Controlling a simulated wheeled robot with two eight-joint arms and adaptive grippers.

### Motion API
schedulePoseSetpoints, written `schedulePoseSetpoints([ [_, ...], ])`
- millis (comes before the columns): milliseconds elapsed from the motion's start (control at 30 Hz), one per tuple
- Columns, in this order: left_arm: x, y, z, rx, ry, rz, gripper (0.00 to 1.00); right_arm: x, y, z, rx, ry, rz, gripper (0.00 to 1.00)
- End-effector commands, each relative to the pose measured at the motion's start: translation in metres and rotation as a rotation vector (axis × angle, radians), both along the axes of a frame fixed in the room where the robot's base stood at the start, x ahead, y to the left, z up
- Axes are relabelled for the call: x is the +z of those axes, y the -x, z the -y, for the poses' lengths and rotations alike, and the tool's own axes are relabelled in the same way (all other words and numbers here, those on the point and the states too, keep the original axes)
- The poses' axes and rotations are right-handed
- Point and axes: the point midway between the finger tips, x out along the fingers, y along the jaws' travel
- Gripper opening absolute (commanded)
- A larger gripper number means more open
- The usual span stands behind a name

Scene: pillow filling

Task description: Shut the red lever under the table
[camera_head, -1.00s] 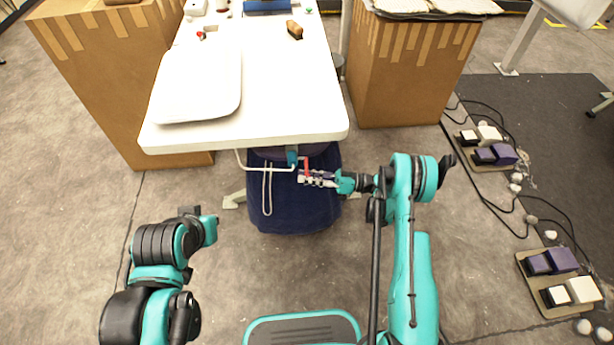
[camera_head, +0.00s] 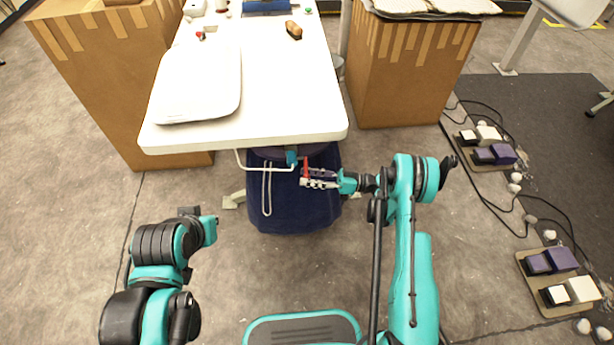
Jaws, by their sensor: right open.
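The red lever (camera_head: 306,166) is small and upright, just below the front edge of the white table (camera_head: 255,136). It sits at the right end of a white pipe (camera_head: 262,168), beside a teal fitting (camera_head: 292,157). My right gripper (camera_head: 304,179) is open, with its fingers pointing left at the lever's lower part. It partly overlaps the lever in the picture, and I cannot tell whether it touches it. My left arm (camera_head: 190,232) is at the lower left, away from the table; its fingers cannot be made out.
A dark blue bag (camera_head: 292,205) hangs behind the pipe under the table. A white pillow (camera_head: 200,85) lies on top. Cardboard boxes (camera_head: 105,80) (camera_head: 405,70) flank the table. Pedals (camera_head: 560,262) and cables lie on the floor at right. Floor before the table is clear.

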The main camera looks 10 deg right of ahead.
Motion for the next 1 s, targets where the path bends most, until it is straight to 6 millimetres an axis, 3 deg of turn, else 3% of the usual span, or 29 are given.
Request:
schedulePoseSetpoints([
  [300,0.0,0.0,0.0,0.0,0.0,0.0,0.0,-0.008,0.009,0.066,-0.006,0.0,-0.001,0.41],
  [500,0.0,0.0,0.0,0.0,0.0,0.0,0.0,-0.011,0.015,0.099,-0.005,0.0,0.001,0.41],
  [700,0.0,0.0,0.0,0.0,0.0,0.0,0.0,-0.013,0.017,0.111,-0.004,-0.001,0.001,0.41],
  [933,0.0,0.0,0.0,0.0,0.0,0.0,0.0,-0.013,0.018,0.111,-0.002,0.0,0.001,0.41],
  [1000,0.0,0.0,0.0,0.0,0.0,0.0,0.0,-0.012,0.017,0.111,-0.002,0.0,-0.006,0.22],
])
